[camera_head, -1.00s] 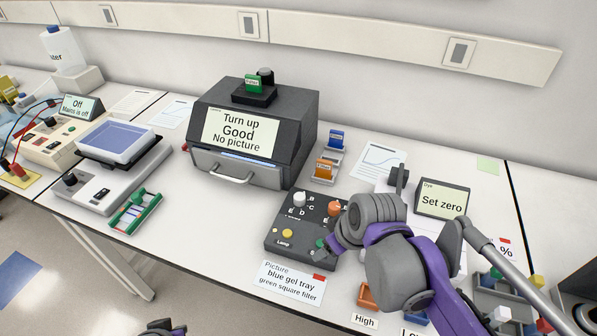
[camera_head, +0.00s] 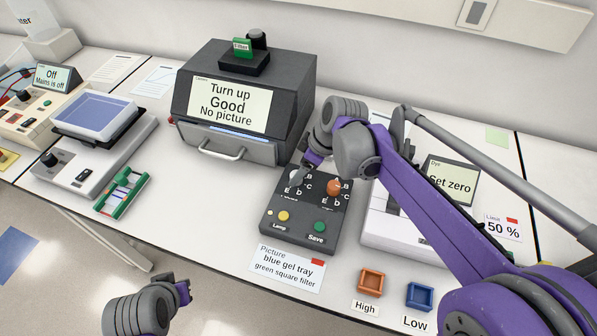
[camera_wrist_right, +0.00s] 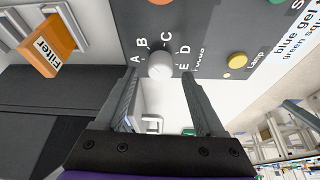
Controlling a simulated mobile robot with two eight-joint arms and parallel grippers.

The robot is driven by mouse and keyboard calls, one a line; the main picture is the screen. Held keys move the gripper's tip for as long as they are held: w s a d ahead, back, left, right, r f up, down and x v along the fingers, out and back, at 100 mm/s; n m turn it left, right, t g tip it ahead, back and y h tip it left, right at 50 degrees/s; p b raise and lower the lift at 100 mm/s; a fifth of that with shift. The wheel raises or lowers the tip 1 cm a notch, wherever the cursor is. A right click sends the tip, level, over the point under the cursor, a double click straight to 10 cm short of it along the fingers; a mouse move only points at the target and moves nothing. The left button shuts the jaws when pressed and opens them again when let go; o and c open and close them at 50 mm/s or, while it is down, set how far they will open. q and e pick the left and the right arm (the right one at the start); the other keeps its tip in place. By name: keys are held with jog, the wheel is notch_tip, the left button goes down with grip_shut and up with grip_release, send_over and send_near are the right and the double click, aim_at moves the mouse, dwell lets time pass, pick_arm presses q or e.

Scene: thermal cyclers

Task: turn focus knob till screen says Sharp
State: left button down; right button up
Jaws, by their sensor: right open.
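The dark imager's screen (camera_head: 229,107) reads "Turn up", "Good", "No picture". In front of it, the dark control box (camera_head: 270,220) carries a pale knob (camera_head: 295,178) ringed by letters A to E. In the right wrist view this knob (camera_wrist_right: 160,66) sits between and just beyond my open fingertips, with a partly legible label that looks like "Focus" beside it. My right gripper (camera_head: 307,164) hangs over the knob; I cannot tell whether it touches. An orange knob (camera_head: 333,187) is to its right. My left gripper (camera_head: 183,292) is low at the front; its jaws are unclear.
The box also has a yellow Lamp button (camera_head: 283,216) and a green Save button (camera_head: 320,227). A Dye device screen (camera_head: 452,183) stands right, partly behind my arm. Orange (camera_head: 371,283) and blue (camera_head: 418,297) trays lie at the front. An orange Filter block (camera_wrist_right: 50,45) is near my right wrist.

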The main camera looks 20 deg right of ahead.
jog(key=shift+x, duration=0.9)
jog(key=shift+c, duration=0.3)
grip_shut()
